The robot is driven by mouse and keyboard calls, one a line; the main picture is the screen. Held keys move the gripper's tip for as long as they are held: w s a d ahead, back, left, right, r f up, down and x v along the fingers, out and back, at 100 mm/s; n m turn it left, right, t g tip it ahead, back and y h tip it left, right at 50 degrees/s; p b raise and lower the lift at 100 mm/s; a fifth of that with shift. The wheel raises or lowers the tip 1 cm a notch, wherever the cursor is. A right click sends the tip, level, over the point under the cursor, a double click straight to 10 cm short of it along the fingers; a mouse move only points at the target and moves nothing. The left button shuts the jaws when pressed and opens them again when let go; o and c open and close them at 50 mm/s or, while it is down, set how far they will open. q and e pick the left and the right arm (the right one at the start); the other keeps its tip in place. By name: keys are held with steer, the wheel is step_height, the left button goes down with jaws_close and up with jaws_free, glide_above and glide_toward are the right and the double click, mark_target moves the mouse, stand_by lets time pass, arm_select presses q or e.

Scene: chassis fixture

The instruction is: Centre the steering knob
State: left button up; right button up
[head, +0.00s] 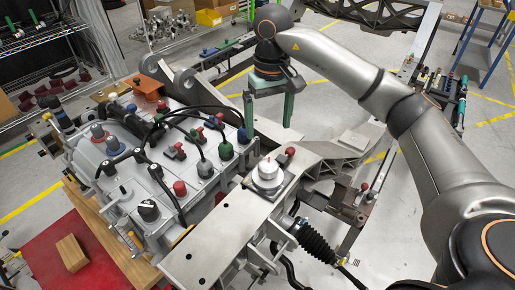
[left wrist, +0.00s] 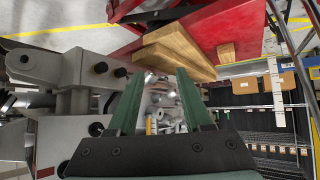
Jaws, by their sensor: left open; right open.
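A round white and silver knob (head: 267,170) sits on a square plate on the grey chassis beam, near the middle of the head view. It looks like the steering knob; I cannot make out a pointer or mark on it. My right gripper (head: 268,112) has its green fingers apart and pointing down. It shows beyond the knob in the picture, clear of it and empty. My left gripper (left wrist: 161,75) is out of the head view. In the left wrist view its green fingers are apart, with nothing clearly held between them. The knob is not identifiable there.
A grey housing with several coloured caps and black cables (head: 170,140) stands left of the knob. A black ribbed boot (head: 315,241) lies below right. A wooden block (head: 71,252) rests on a red surface (head: 50,270). Shelving (head: 45,50) stands at the back left.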

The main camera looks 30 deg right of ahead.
mark_target(268, 164)
steer(key=f, duration=0.4)
steer(key=f+p, duration=0.1)
steer(key=f, duration=0.7)
steer(key=shift+s+f, duration=0.2)
steer(key=shift+s, duration=0.05)
steer(key=c, duration=1.4)
